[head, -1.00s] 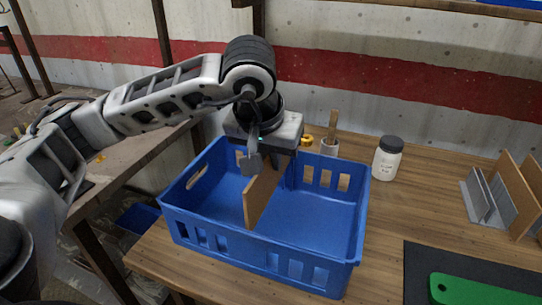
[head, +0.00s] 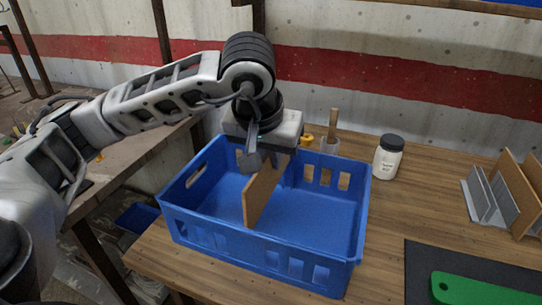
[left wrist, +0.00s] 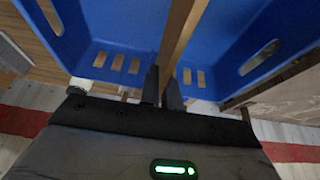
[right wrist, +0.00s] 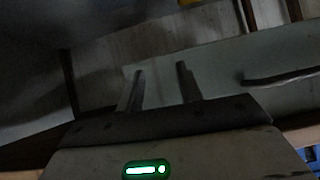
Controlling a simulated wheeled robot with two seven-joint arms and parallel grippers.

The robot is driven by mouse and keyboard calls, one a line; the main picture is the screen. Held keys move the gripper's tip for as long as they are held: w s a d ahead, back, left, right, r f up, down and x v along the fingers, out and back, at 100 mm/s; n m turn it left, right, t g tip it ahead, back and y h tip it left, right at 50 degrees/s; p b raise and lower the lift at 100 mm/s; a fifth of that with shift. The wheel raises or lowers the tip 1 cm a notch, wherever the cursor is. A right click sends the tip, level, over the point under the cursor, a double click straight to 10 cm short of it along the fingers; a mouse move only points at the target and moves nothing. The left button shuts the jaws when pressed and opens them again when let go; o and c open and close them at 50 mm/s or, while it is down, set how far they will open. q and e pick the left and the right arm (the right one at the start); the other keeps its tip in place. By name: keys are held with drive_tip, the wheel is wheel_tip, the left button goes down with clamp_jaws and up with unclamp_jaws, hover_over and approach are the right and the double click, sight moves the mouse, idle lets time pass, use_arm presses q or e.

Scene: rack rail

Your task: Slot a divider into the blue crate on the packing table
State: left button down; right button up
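The blue crate (head: 265,265) stands on the packing table (head: 400,215), with slotted openings in its walls. A thin brown divider (head: 261,196) is upright inside the crate, running front to back. I cannot tell whether its lower edge touches the crate floor. My left gripper (head: 262,160) points down over the crate's back part, shut on the divider's far upper part. The left wrist view shows the divider (left wrist: 181,30) running between the two close fingers (left wrist: 162,85). My right gripper (right wrist: 159,70) is open and empty, away from the crate; it is not seen in the head view.
A white jar with a dark lid (head: 388,157) stands right of the crate. A cup with a wooden handle (head: 331,145) is behind it. A rack with more panels (head: 497,200) is at the far right. A green object (head: 483,290) lies on a dark mat (head: 440,258).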

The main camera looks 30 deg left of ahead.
sight(271, 192)
idle(0.3)
use_arm(q)
drive_tip(key=shift+f+b, duration=0.75)
drive_tip(key=shift+b, duration=0.05)
drive_tip(key=shift+f+b, duration=3.1)
drive_tip(key=c, duration=1.5)
unclamp_jaws()
drive_tip(key=shift+c, duration=0.2)
use_arm(e)
drive_tip(key=shift+w+a+f+m+t+y, duration=0.15)
drive_tip(key=shift+a+f+m+t, duration=0.1)
drive_tip(key=shift+f, duration=0.4)
drive_tip(key=shift+w+a+f+m+t+y, duration=0.15)
drive_tip(key=shift+a+f, duration=0.1)
drive_tip(key=shift+f, duration=0.35)
drive_tip(key=shift+s, duration=0.15)
